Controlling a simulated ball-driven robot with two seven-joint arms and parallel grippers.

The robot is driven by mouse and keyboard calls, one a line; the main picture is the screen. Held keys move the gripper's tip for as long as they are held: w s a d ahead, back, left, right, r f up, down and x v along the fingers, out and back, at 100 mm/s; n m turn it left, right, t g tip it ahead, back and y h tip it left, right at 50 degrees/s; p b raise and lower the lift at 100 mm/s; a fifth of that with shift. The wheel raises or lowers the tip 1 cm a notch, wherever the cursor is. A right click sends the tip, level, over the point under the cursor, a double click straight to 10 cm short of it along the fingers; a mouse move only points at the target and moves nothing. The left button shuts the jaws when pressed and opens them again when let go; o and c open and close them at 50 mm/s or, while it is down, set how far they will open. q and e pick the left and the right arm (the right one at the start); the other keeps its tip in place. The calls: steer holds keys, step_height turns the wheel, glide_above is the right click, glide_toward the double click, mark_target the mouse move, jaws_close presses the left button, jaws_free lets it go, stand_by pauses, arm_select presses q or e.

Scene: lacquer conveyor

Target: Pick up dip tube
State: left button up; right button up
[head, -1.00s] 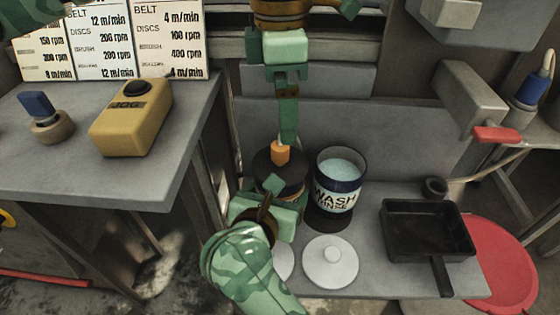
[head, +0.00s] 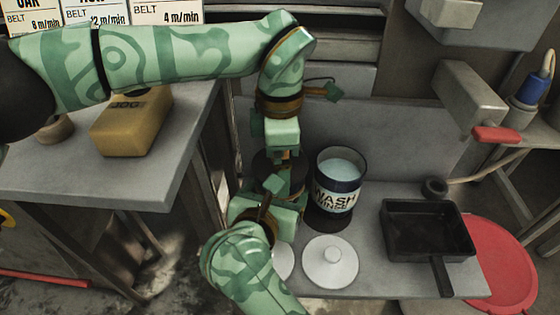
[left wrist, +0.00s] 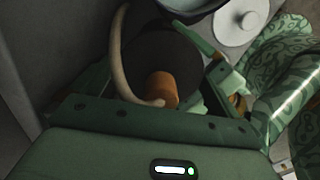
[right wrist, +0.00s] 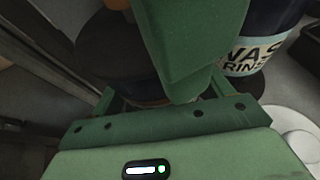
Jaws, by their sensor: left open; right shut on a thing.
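A dark round pot (head: 264,166) stands on the grey bench, mostly hidden by my arms. In the left wrist view an orange fitting (left wrist: 163,88) stands on its dark top (left wrist: 155,55), with a pale curved tube (left wrist: 120,55) beside it, likely the dip tube. My left gripper (head: 287,158) is open, low over the pot; the orange fitting is between its fingers in the left wrist view. My right gripper (head: 270,205) is shut on the pot's near side. The right wrist view shows the pot (right wrist: 112,60) close up, partly covered by a green gripper part.
A wash rinse tin (head: 336,185) stands just right of the pot. A white lid (head: 331,262) lies in front of it. A black square pan (head: 425,232) is farther right. A side table with a yellow JOG box (head: 130,128) is at left.

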arm_select(q)
steer(key=c, duration=0.7)
arm_select(e)
steer(key=shift+r, duration=0.1)
arm_select(q)
steer(key=shift+c, duration=0.2)
steer(key=shift+r, duration=0.15)
step_height(320, 180, up, 18)
stand_by(0.4)
stand_by(0.3)
arm_select(e)
steer(key=o, duration=1.6)
steer(key=shift+c, duration=0.2)
steer(key=shift+s, duration=0.1)
